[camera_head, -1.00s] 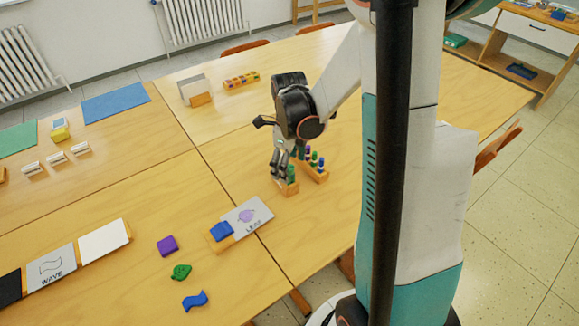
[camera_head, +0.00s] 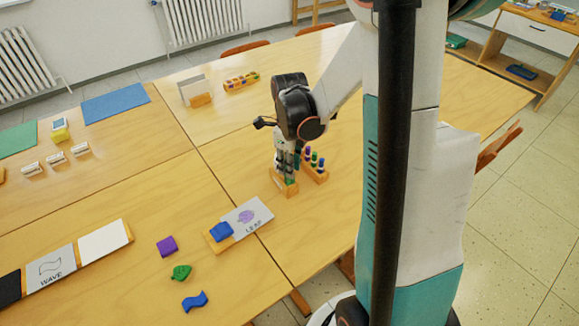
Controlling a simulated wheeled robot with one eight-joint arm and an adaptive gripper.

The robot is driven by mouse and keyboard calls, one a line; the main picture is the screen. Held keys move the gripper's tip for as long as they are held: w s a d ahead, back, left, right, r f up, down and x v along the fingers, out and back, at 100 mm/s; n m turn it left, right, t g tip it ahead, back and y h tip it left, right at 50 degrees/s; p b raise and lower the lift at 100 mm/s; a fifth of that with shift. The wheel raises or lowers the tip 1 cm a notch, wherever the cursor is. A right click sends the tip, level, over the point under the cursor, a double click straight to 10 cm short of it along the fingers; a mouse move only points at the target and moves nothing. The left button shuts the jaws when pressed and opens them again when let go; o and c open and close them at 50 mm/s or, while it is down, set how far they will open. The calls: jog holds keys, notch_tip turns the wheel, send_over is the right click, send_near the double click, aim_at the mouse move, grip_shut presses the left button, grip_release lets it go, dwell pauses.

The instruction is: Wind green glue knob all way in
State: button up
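A green glue stick (camera_head: 290,181) stands in a small wooden block (camera_head: 292,190) on the table, below my gripper. Only a little of its green shows. My gripper (camera_head: 287,168) points down over this block, with its fingers at the glue stick. The fingers and the low, distant view hide the knob and any contact, so I cannot tell whether the fingers are closed on it. Just to the right, a second wooden block (camera_head: 318,177) holds several upright sticks with purple, green and blue parts.
A leaf card on a wooden stand (camera_head: 250,213) with a blue piece lies nearer the front. Purple (camera_head: 167,246), green (camera_head: 181,272) and blue (camera_head: 195,301) loose shapes lie left of it. A wooden rack (camera_head: 241,82) stands farther back.

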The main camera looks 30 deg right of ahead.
dwell(0.5)
jog(key=n, duration=0.5)
jog(key=n+b, duration=0.1)
jog(key=n, duration=0.5)
jog(key=shift+n, duration=0.3)
jog(key=o, duration=1.5)
jog(key=shift+o, duration=0.2)
